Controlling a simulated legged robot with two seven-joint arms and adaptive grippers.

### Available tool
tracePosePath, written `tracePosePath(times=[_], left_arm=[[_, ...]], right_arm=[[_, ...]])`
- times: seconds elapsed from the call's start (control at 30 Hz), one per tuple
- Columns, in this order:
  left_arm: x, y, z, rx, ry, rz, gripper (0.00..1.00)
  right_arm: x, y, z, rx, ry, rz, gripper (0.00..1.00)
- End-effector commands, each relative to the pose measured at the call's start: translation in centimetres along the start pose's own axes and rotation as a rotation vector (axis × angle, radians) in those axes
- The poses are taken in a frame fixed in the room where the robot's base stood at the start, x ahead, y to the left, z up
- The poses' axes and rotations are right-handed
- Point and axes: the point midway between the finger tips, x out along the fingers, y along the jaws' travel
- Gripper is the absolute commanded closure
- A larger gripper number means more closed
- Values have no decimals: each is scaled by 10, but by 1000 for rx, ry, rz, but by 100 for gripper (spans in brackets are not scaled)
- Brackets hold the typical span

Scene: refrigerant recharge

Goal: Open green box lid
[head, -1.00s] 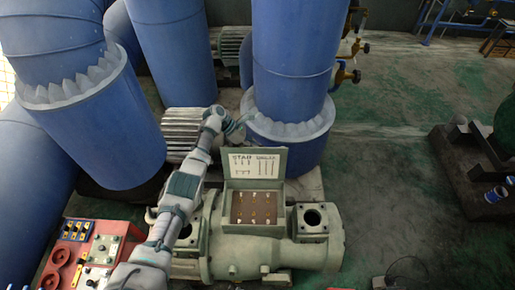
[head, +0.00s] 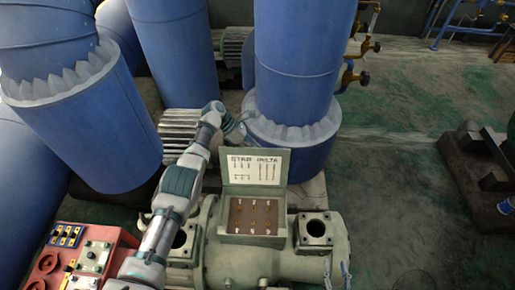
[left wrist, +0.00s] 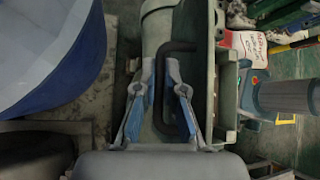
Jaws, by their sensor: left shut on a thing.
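The green box (head: 232,238) sits on top of the pale green compressor body. Its lid (head: 243,163) stands upright at the back, its inner face with "STAR DELTA" lettering towards me. Numbered brown terminals show inside. My left gripper (head: 241,128) is behind the lid's upper left edge. In the left wrist view my left gripper (left wrist: 160,72) is shut on a black C-shaped handle (left wrist: 188,92) on the green lid. My right gripper (head: 337,272) shows only as two pale fingertips, apart and empty, by the compressor's right end.
Large blue pipes (head: 297,60) rise behind the box. A red control panel (head: 85,255) with knobs stands at the lower left. Square flanged ports (head: 316,230) flank the box. The floor to the right is mostly clear.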

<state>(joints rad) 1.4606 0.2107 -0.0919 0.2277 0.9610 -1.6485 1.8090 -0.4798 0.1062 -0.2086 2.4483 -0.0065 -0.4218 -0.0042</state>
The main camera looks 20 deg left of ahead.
Motion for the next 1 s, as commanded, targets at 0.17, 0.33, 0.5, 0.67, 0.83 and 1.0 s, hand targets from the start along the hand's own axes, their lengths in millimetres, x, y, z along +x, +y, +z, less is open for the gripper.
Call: tracePosePath(times=[0.17,0.33,0.5,0.67,0.83,1.0], left_arm=[[0,1,-7,-9,12,0,100],[-1,1,-6,-8,11,1,79],[0,0,-2,-3,8,1,79],[-2,0,2,0,6,2,79],[-15,-5,15,2,6,5,79],[-43,-14,39,0,4,4,79]], right_arm=[[1,1,1,5,-2,-1,60],[2,3,1,2,-1,1,60],[2,3,0,2,-1,1,60],[-1,1,1,2,-4,-1,60],[-1,2,1,3,-2,-1,60],[-1,2,1,2,-2,0,60]])
